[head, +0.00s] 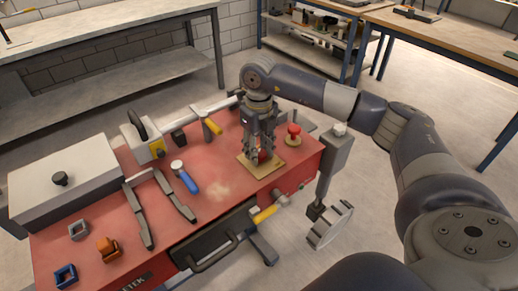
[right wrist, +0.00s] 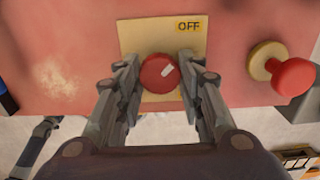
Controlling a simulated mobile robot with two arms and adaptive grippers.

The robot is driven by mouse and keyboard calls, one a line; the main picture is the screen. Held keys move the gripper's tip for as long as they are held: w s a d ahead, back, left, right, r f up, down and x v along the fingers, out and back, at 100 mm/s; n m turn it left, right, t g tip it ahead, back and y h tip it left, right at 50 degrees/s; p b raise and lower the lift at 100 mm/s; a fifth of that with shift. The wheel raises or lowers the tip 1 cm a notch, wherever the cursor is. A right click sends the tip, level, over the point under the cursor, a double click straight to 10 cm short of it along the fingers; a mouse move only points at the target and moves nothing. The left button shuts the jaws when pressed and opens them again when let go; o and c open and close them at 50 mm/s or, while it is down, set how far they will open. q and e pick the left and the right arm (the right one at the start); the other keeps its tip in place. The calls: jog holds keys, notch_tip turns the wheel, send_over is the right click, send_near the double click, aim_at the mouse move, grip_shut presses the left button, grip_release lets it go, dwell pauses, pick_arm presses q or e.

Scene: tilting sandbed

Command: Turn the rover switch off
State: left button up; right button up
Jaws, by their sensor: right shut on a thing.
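The rover switch is a round red knob (right wrist: 159,73) with a short white mark tilted toward the upper right. It sits on a pale yellow plate (right wrist: 130,36) whose upper right corner carries an OFF label (right wrist: 189,26). In the head view the plate (head: 268,171) lies near the right end of the red top, and the knob is mostly hidden by the fingers. My right gripper (right wrist: 159,76) points down over the plate, with its fingers shut on the knob's left and right sides. It also shows in the head view (head: 263,154). My left gripper is not in view.
A red mushroom button (head: 293,130) on a yellow base stands just right of the gripper. A yellow-handled lever (head: 212,126) lies behind left. A blue-handled part (head: 189,181), dark bars and a grey box (head: 62,180) lie farther left. The red top's front middle is clear.

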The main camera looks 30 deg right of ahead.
jog(key=o, duration=1.1)
jog(key=shift+r, duration=0.1)
notch_tip(320, 180, up, 12)
jog(key=shift+f, duration=0.1)
